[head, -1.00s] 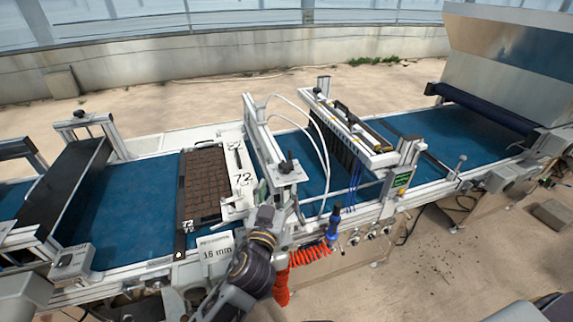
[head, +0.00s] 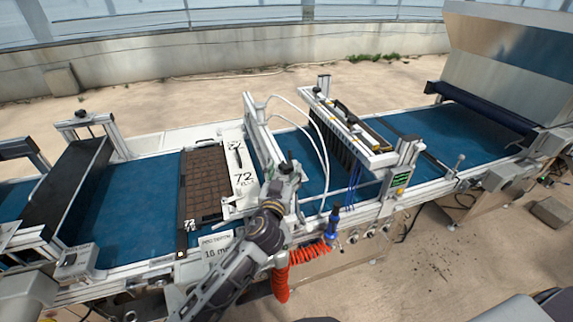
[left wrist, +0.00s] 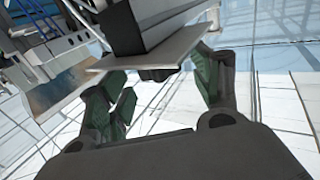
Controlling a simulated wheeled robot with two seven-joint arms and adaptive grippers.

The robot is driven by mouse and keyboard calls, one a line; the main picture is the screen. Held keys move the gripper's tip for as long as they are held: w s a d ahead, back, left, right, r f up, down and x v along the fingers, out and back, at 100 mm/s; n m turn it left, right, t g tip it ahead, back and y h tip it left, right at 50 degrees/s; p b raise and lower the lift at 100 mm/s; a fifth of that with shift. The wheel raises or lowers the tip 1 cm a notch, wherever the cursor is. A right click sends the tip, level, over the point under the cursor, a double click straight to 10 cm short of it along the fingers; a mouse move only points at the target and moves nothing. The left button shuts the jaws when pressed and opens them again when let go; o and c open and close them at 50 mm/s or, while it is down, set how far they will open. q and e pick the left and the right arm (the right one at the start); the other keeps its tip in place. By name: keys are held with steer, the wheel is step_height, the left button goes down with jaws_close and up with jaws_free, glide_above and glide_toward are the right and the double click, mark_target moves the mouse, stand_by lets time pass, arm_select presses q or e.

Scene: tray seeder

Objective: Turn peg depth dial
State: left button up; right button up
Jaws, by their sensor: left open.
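The peg depth dial appears to be the small dark knob (head: 289,157) on top of the metal bracket of the white gantry (head: 258,130). In the head view my left gripper (head: 284,178) is right at this bracket and covers much of it. In the left wrist view the left gripper (left wrist: 165,92) is open, its two green-padded fingers apart. A pale plate (left wrist: 150,52) with a dark block (left wrist: 132,25) above it shows between and beyond the fingers. I cannot tell whether the fingers touch the dial. A card reading 16 mm (head: 217,250) stands on the front rail. My right gripper is out of view.
A dark seed tray (head: 205,183) lies on the blue belt (head: 125,205) left of the gantry, beside a plate marked 72 (head: 240,178). White hoses (head: 315,125), a coiled orange hose (head: 283,280) and a second gantry (head: 345,125) stand close on the right.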

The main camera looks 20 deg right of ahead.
mark_target(284, 170)
arm_select(q)
steer(key=shift+x, duration=1.7)
steer(key=c, duration=1)
steer(key=shift+c, duration=0.2)
steer(key=shift+h+p, duration=0.3)
steer(key=shift+p, duration=0.15)
